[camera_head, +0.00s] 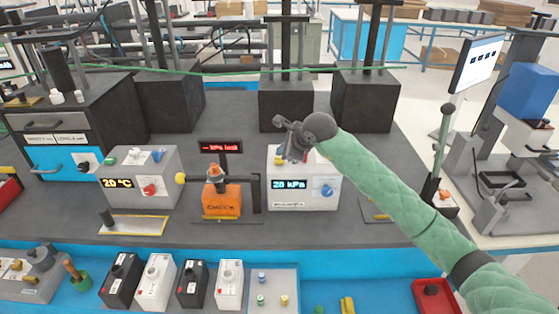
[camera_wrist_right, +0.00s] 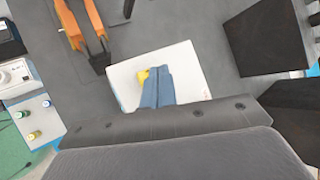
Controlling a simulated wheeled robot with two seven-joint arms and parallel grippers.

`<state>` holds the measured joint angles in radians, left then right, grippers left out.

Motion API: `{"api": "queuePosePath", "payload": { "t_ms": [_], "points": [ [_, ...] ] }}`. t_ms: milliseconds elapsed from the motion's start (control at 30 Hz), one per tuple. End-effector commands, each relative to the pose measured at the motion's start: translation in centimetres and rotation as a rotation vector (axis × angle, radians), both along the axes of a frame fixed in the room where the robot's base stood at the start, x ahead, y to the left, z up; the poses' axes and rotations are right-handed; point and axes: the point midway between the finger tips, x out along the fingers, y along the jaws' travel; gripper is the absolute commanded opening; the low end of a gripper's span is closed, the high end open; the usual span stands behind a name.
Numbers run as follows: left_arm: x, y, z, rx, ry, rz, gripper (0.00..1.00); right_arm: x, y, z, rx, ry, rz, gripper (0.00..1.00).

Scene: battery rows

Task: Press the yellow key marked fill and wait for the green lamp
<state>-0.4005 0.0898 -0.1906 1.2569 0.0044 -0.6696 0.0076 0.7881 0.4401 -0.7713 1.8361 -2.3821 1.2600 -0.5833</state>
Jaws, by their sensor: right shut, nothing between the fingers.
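The white box (camera_head: 303,198) with a "20 kPa" display and a blue knob stands at the middle of the bench. A yellow key (camera_head: 278,160) is on its top, at the left. Its marking is not readable. My right gripper (camera_head: 292,156) is shut and empty, pointing down over the box's top. In the right wrist view the shut fingers (camera_wrist_right: 157,84) are right beside the yellow key (camera_wrist_right: 142,76) and partly cover it. I cannot tell if they touch it. I see no lit green lamp on the box; the gripper hides part of its top. My left gripper is not in view.
An orange device (camera_head: 222,201) with a red display stands left of the white box. A grey box (camera_head: 140,176) reading "20 °C" stands farther left. Black and white batteries (camera_head: 155,281) stand in a row in front. Black blocks (camera_head: 285,103) stand behind.

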Motion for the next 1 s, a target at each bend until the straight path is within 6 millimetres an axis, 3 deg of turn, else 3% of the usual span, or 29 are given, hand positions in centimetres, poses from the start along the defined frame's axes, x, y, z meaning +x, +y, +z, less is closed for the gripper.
{"api": "queuePosePath", "payload": {
  "t_ms": [367,1000],
  "points": [
    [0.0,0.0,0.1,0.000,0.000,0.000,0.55,0.0,0.0,0.4,0.000,0.000,0.000,0.00],
    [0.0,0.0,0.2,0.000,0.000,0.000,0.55,0.0,0.0,5.0,0.000,0.000,0.000,0.00]
  ]
}}
